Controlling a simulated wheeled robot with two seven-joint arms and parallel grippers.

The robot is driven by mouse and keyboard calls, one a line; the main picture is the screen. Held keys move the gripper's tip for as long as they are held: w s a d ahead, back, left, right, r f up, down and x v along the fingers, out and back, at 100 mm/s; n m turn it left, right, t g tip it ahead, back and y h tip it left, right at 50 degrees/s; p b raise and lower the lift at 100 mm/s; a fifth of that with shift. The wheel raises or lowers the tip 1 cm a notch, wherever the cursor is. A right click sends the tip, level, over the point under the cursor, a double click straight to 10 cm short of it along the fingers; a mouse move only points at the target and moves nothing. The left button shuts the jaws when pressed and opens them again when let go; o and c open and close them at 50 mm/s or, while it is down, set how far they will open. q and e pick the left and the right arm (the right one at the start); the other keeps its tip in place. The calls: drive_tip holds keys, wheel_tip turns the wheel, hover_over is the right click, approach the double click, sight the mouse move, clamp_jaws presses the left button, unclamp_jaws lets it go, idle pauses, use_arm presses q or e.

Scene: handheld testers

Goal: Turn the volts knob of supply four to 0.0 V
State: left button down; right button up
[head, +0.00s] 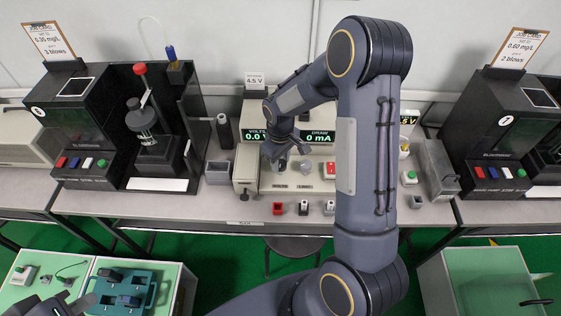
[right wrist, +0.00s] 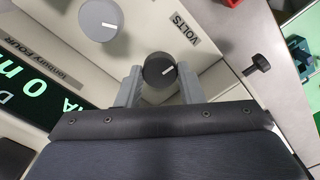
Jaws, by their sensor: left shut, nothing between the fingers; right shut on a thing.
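Supply four (head: 247,172) is a cream bench unit in the middle of the table. Its green display (head: 258,135) reads 0.0 V under VOLTS and 0 mA under DRAW. In the right wrist view, the dark volts knob (right wrist: 154,67) with a white pointer line sits beside the VOLTS label (right wrist: 180,29). My right gripper (right wrist: 160,82) is shut on this knob, one finger on each side. In the head view, the right gripper (head: 277,160) is at the supply's front, and my arm hides part of the unit. My left gripper (head: 55,306) is shut and empty at the bottom left.
A lighter grey knob (right wrist: 100,19) is close to the gripped one. Black testers stand at left (head: 85,120) and right (head: 500,125). Small red (head: 278,208) and grey blocks lie before the supply. A grey box (head: 437,170) is right of my arm.

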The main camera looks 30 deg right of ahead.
sight(281, 163)
drive_tip(key=shift+n, duration=0.6)
drive_tip(key=o, duration=1)
wheel_tip(281, 163, up, 8)
drive_tip(key=shift+f+b, duration=0.1)
drive_tip(key=shift+b, duration=0.4)
